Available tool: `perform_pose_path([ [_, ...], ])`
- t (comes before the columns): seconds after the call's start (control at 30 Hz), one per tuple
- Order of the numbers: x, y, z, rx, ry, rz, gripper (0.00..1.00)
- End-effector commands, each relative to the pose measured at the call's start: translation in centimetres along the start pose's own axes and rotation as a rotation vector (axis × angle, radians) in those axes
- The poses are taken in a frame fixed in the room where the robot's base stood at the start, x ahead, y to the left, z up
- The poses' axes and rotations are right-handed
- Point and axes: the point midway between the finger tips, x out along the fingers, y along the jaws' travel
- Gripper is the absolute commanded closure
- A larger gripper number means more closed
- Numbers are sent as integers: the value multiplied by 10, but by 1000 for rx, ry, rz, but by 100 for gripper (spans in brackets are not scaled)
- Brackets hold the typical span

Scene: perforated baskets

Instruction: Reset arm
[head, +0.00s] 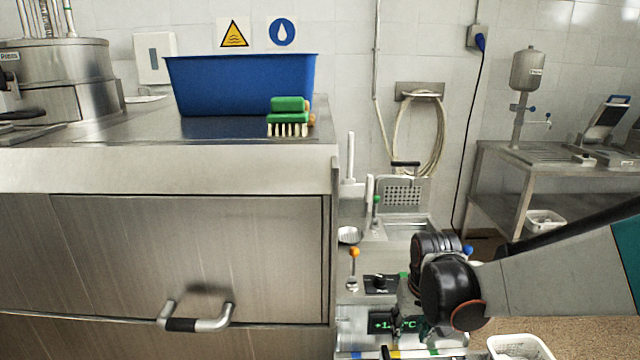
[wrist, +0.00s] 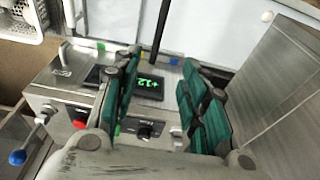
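My gripper (wrist: 160,95) shows in the wrist view with its two green-padded fingers spread apart and nothing between them. Beyond the fingers is a metal control box with a lit green display (wrist: 148,84) and a black knob (wrist: 146,131). In the head view my arm reaches in from the right edge, and its dark wrist is in front of the equipment beside the steel cabinet. The fingers are hard to make out there. The display (head: 384,323) also shows below and left of the wrist.
A blue tub (head: 243,84) and a green brush (head: 289,117) stand on the steel cabinet (head: 190,250) at left. A perforated basket (head: 402,194) stands behind my wrist. A white basket (head: 520,346) is at the lower right. A steel table (head: 500,165) stands at the back right.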

Motion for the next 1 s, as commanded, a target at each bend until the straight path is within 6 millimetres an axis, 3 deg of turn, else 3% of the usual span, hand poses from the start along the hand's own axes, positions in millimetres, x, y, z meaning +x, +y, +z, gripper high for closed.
perform_pose_path([
  [0.2, -56, 0, 27, 0, 86, 0, 60],
  [0.5, -110, 0, 71, 0, 205, 1, 60],
  [0.7, -134, 0, 104, 0, 285, 1, 60],
  [1.0, -151, 0, 146, 0, 388, 1, 60],
])
